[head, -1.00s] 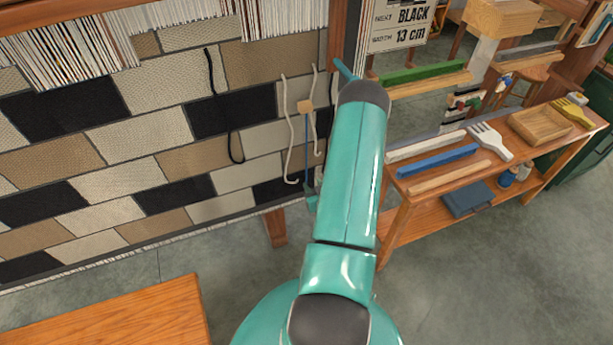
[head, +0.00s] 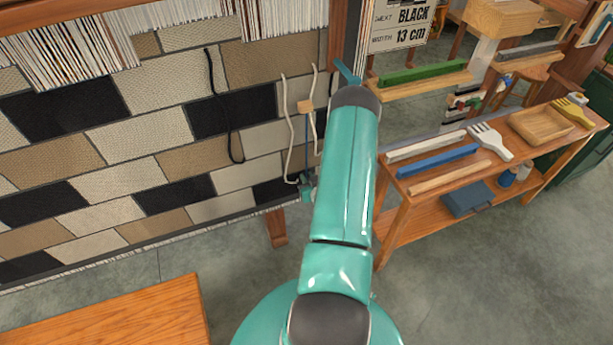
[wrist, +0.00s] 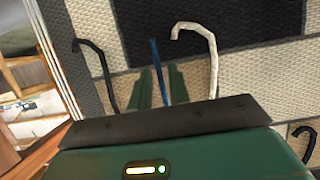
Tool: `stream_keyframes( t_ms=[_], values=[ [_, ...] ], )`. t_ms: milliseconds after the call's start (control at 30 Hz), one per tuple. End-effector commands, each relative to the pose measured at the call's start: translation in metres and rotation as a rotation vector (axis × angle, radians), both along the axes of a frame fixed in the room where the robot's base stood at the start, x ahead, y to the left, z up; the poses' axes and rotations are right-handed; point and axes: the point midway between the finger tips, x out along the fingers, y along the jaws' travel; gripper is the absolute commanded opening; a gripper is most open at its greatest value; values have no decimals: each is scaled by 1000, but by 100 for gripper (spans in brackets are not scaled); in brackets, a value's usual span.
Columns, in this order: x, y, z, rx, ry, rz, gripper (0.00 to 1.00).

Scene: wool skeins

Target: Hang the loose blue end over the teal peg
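The loose blue end (head: 306,146) hangs straight down from a small wooden block (head: 305,106) in front of the woven checked cloth. The teal peg (head: 345,72) sticks out on the loom's right post, just above my arm. My gripper (head: 307,188) is at the lower part of the blue end, partly hidden by my arm. In the wrist view, the blue end (wrist: 155,60) shows between the two green fingers of my gripper (wrist: 159,85), with gaps on both sides. The fingers are open. I cannot tell whether they reach around it in depth.
A pale strand (head: 289,130) hangs close left of the blue end, another (head: 315,90) close right. A black strand (head: 222,110) hangs farther left. A side bench (head: 400,207) with tools stands at right. A wooden bench (head: 110,315) is at front left.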

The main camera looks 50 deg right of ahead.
Motion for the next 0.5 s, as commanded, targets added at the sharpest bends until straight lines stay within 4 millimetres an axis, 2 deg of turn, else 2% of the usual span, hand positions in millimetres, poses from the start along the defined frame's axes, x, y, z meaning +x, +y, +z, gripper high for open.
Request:
stream_keyframes(
  t_ms=[33,200,367,500],
  values=[
    [0,0,0,0,0,0,14],
    [0,0,0,0,0,0,0],
    [0,0,1,0,0,0,0],
    [-4,5,9,-1,0,0,0]
  ],
)
